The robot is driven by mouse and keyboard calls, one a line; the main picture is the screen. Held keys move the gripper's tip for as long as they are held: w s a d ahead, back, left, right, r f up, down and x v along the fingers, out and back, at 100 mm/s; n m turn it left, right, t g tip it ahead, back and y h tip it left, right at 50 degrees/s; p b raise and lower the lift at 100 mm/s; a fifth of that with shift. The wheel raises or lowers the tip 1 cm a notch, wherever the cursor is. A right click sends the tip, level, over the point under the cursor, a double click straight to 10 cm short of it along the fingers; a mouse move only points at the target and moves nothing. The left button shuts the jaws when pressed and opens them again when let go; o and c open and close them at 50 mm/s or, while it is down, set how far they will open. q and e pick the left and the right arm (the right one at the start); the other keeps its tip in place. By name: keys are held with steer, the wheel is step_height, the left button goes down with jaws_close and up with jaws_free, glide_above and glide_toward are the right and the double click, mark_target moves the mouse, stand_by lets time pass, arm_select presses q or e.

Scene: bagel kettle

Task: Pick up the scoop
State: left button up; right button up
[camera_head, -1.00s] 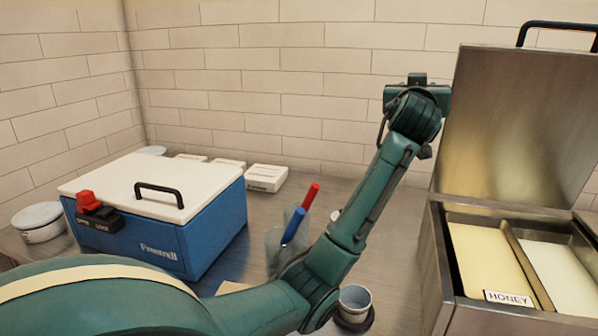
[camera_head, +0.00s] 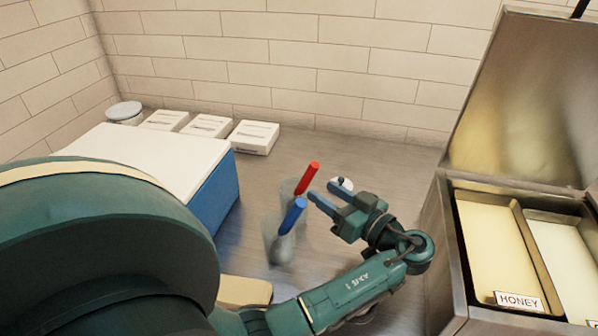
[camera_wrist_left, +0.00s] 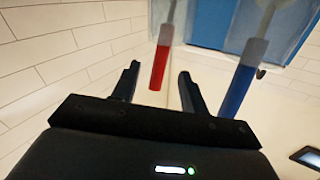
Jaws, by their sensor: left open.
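Two scoop-like utensils stand in clear containers on the counter: one with a red handle (camera_head: 307,178), one with a blue handle (camera_head: 293,215). Their lower ends are blurred inside the containers, so I cannot tell which is the scoop. My left gripper (camera_head: 328,193) is open and empty, just right of the handles, fingers pointing left toward them. In the left wrist view the red handle (camera_wrist_left: 160,68) shows between the open fingertips, and the blue handle (camera_wrist_left: 239,90) is right of them. I cannot tell whether any finger touches. My right gripper is out of view.
A blue cooler (camera_head: 216,203) with a white lid stands at left, partly hidden by my arm. White boxes (camera_head: 254,137) line the wall. A small white object (camera_head: 343,184) is behind the gripper. A metal bin unit with a HONEY label (camera_head: 518,301) stands at right.

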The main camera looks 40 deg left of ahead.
mark_target(309, 180)
arm_select(q)
steer(key=a, duration=0.2)
steer(key=a+p, duration=0.2)
steer(key=a, duration=0.1)
steer(key=shift+w+a+r, duration=0.1)
steer(key=shift+a+r, duration=0.2)
steer(key=shift+a+f, duration=0.1)
steer(key=shift+a, duration=0.35)
jaws_close()
step_height(309, 180, up, 10)
steer(key=shift+r+b, duration=0.1)
steer(key=shift+b, duration=0.7)
